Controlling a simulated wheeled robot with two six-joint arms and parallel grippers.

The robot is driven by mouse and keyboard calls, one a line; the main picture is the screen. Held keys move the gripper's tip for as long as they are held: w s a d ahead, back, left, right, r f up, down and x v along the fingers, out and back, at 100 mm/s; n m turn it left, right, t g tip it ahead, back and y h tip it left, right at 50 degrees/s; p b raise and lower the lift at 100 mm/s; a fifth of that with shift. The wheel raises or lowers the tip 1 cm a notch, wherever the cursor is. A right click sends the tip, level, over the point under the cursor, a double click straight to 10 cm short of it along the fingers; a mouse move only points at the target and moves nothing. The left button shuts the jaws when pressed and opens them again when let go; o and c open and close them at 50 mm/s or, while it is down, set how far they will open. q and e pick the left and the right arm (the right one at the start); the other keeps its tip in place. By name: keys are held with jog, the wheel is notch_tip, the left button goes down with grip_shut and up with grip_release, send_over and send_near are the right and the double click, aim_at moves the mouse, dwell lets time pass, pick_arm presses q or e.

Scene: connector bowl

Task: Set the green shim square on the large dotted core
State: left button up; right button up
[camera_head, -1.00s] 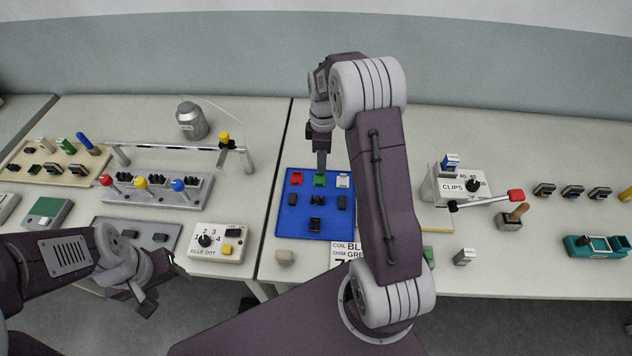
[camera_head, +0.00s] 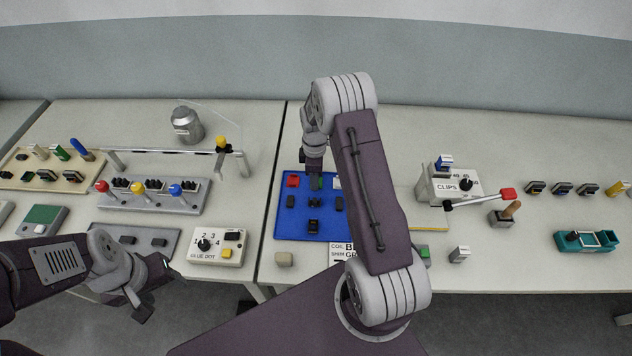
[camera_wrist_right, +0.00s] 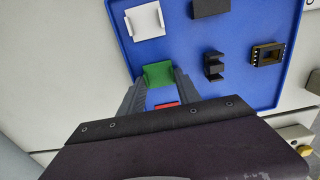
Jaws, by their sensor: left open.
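The green shim (camera_wrist_right: 158,75) lies on the blue tray (camera_wrist_right: 285,90) in the right wrist view; in the head view it is mostly hidden by my right gripper. My right gripper (camera_wrist_right: 158,78) points down over the tray, with one finger on each side of the green shim. The fingers are apart and no firm grip shows. A black core with gold dots (camera_wrist_right: 267,55) sits on the tray, nearer the front edge; it also shows in the head view (camera_head: 314,226). My left gripper (camera_head: 150,290) is open and empty at the lower left, in front of the table.
A white shim (camera_wrist_right: 146,22) and a red shim (camera_wrist_right: 166,105) flank the green one. A smaller black part (camera_wrist_right: 213,66) and a dark block (camera_wrist_right: 210,8) stand close by on the tray. The glue-dot box (camera_head: 219,246) is left of the tray, the clips box (camera_head: 452,186) right.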

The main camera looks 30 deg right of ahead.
jog(key=shift+c, duration=1.4)
jog(key=shift+r, duration=0.3)
jog(key=r, duration=0.2)
jog(key=d+r, duration=0.1)
jog(key=r, duration=0.1)
jog(key=shift+s+b, duration=0.25)
jog(key=shift+b, duration=0.15)
jog(key=s+d+r+b, duration=0.1)
jog(key=s+d+r, duration=0.5)
jog(key=s+d, duration=0.1)
jog(key=shift+d+r, duration=0.2)
jog(key=shift+d, duration=0.3)
